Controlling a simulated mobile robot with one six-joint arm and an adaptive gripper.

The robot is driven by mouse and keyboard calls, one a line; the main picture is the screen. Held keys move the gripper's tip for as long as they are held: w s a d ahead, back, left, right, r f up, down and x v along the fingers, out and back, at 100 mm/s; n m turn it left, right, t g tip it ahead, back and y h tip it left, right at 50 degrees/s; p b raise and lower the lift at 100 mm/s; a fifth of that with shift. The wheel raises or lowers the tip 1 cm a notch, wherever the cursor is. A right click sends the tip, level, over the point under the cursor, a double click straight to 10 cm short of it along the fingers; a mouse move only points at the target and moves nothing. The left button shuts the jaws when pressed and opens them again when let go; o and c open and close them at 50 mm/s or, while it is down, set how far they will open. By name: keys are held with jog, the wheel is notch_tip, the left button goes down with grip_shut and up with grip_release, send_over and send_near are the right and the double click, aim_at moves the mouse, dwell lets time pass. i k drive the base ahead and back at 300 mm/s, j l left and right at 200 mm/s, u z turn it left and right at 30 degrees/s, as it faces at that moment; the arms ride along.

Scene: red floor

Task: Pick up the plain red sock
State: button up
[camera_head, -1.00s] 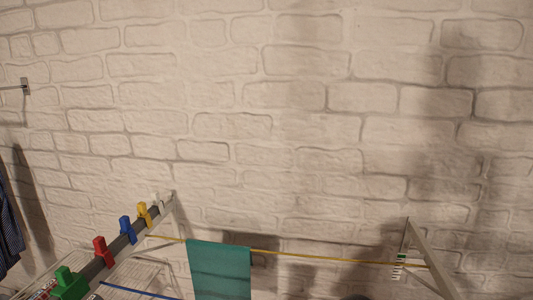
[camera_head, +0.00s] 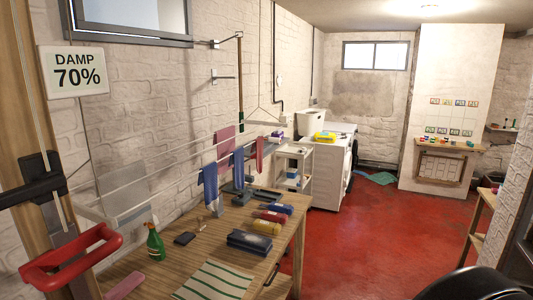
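No thing in view is clearly a plain red sock. A dark red cloth (camera_head: 224,140) and a smaller red cloth (camera_head: 258,153) hang on the drying rack by the left wall; either's exact kind is too small to tell. A red rolled item (camera_head: 270,217) lies on the wooden table, between a blue roll (camera_head: 278,208) and a yellow roll (camera_head: 266,227). My gripper is not in view.
The wooden table (camera_head: 215,222) also holds a dark folded cloth (camera_head: 249,242), a green spray bottle (camera_head: 155,243) and a striped cloth (camera_head: 214,281). A white washing machine (camera_head: 328,178) stands beyond. The red floor (camera_head: 385,235) is clear in the middle. A red handle (camera_head: 70,262) is close at left.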

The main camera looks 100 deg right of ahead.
aim_at(258, 145)
jog(key=k+z, duration=0.1)
jog(key=z, duration=0.35)
jog(key=k+z, duration=0.1)
jog(key=z, duration=0.3)
jog(key=l+z, duration=0.15)
jog(key=z, duration=0.3)
jog(key=k+l+z, duration=0.1)
jog(key=z, duration=1.8)
jog(key=u, duration=0.85)
jog(key=k+u, duration=0.1)
jog(key=u, duration=0.75)
jog(key=j+u, duration=0.1)
jog(key=u, duration=0.8)
jog(key=j+u, duration=0.1)
jog(key=u, duration=0.3)
jog(key=z, duration=2.95)
jog(key=i+l, duration=0.15)
